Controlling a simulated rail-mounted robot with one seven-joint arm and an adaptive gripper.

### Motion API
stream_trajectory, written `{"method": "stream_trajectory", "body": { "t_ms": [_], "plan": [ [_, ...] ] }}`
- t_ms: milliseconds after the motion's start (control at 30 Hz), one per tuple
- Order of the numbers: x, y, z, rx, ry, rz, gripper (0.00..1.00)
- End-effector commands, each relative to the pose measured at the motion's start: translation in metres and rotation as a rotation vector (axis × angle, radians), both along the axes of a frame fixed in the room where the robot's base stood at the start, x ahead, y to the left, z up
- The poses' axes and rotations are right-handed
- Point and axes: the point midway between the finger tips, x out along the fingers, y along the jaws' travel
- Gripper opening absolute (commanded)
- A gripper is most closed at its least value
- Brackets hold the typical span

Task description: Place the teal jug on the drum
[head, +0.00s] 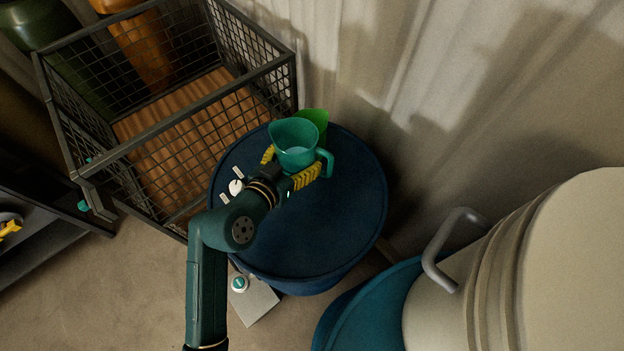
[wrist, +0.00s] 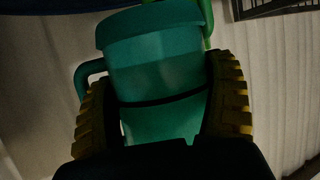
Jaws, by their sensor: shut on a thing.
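The teal jug (head: 296,135) is upright in my gripper (head: 290,172), with its handle to the right in the head view. My gripper's yellow ridged fingers are shut on the jug's sides, and the jug also fills the middle of the wrist view (wrist: 155,70). The dark blue drum (head: 325,230) has a round flat top below the jug and my gripper. The jug is over the far part of the drum top; whether its base touches the top is hidden by my gripper.
A green object (head: 316,118) is just behind the jug, partly hidden. A wire mesh cage (head: 190,135) stands close to the drum's left. A large cream vessel (head: 540,270) with a grey handle is at lower right. The front and right of the drum top are clear.

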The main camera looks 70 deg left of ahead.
Motion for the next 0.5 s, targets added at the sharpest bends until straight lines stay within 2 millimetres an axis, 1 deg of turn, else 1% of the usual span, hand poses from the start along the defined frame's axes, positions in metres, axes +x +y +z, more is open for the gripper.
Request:
{"method": "stream_trajectory", "body": {
  "t_ms": [33,100,267,500],
  "plan": [
    [0.000,0.000,-0.015,-0.006,0.002,0.001,0.47],
    [0.000,0.000,-0.028,-0.005,0.000,0.000,0.47],
    [0.000,0.000,-0.045,-0.002,-0.001,0.000,0.47],
    [0.001,0.000,-0.089,-0.003,0.000,0.000,0.47]
  ]
}}
